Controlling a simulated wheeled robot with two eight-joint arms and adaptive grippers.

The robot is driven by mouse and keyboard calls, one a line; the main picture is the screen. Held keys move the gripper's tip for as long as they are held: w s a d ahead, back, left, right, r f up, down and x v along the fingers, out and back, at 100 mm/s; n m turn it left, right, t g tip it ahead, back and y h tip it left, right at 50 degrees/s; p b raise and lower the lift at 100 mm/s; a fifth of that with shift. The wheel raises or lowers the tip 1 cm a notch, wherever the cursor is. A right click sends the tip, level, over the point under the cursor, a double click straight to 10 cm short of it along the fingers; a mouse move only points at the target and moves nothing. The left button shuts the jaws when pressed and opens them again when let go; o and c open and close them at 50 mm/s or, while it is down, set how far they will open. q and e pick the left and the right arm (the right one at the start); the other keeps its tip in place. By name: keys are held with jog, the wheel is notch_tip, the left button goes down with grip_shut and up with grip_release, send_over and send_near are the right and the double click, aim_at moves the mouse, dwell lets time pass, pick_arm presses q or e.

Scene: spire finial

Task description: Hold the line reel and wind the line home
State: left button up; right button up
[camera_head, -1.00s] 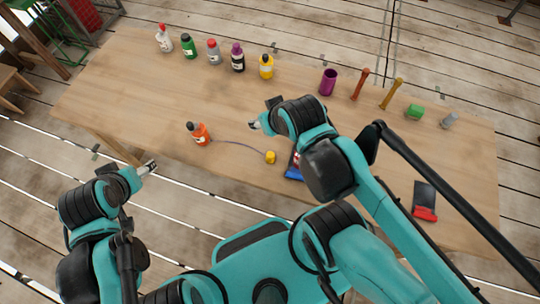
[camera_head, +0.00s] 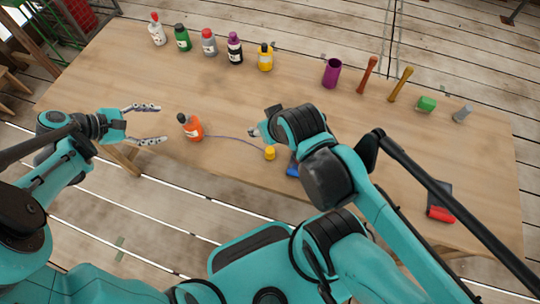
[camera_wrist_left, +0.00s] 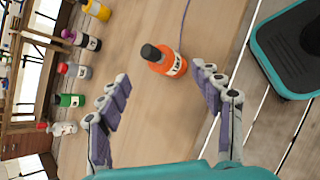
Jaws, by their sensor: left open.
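Several bottles stand along the back left of the wooden table (camera_head: 130,75). A blue item (camera_head: 292,170) is partly hidden under my right arm. A red-and-black item (camera_head: 440,212) lies at right.

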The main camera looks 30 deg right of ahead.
aim_at(189, 138)
pick_arm(q)
jog(key=w+f+n+h+b, duration=0.1)
jog(key=f, duration=0.2)
jog(key=w+a+f+n+g+h+b, duration=0.1)
jog(key=f+h, duration=0.1)
jog(key=f, duration=0.2)
jog(key=w+f+n+g+h+b, duration=0.1)
jog(key=f+b, duration=0.1)
jog(key=f, duration=0.2)
jog(key=shift+w+a+n+h, duration=0.15)
jog(key=shift+w+n+h, duration=0.25)
jog(key=shift+s+f, duration=0.1)
jog(key=shift+f, duration=0.4)
jog(key=b+x, duration=0.2)
jog(key=x, duration=0.6)
jog(key=shift+s, duration=0.1)
jog(key=shift+x, duration=0.9)
jog(key=shift+r, duration=0.15)
jog(key=c, duration=0.8)
jog(key=shift+o, duration=0.2)
